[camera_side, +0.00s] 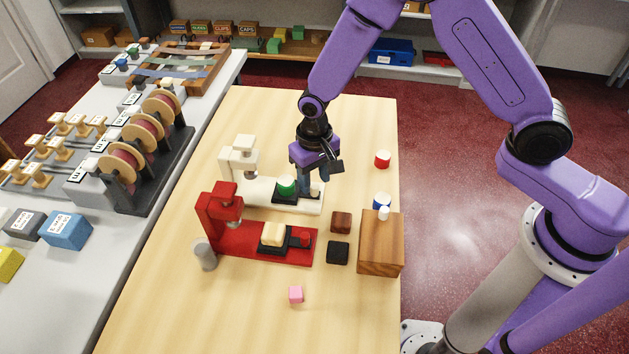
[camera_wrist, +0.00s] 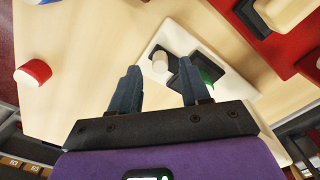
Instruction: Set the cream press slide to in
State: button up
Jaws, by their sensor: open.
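The cream press (camera_side: 240,157) stands on the wooden table, its base reaching to the right. Its black slide (camera_side: 284,197) carries a green round piece (camera_side: 286,184) and sits toward the base's right end, clear of the press head. A pale knob (camera_side: 315,190) is at the slide's right end; it also shows in the wrist view (camera_wrist: 160,62). My gripper (camera_side: 305,190) is open, pointing down low over the slide's right end. In the wrist view my gripper's fingers (camera_wrist: 158,70) appear on either side of the knob; contact cannot be told. The green piece is partly hidden there.
A red press (camera_side: 213,215) with a cream block on its slide stands in front. Brown (camera_side: 341,222) and black (camera_side: 337,253) blocks and a wooden box (camera_side: 380,250) are to the right. A red-and-white cylinder (camera_side: 382,159) is behind. The table's front is mostly clear.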

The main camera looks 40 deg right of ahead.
aim_at(296, 191)
jog(key=shift+f, duration=0.95)
grip_shut()
jog(key=shift+w+a, duration=1.5)
jog(key=shift+w, duration=0.05)
grip_release()
notch_tip(296, 191, up, 18)
jog(key=shift+f, duration=0.25)
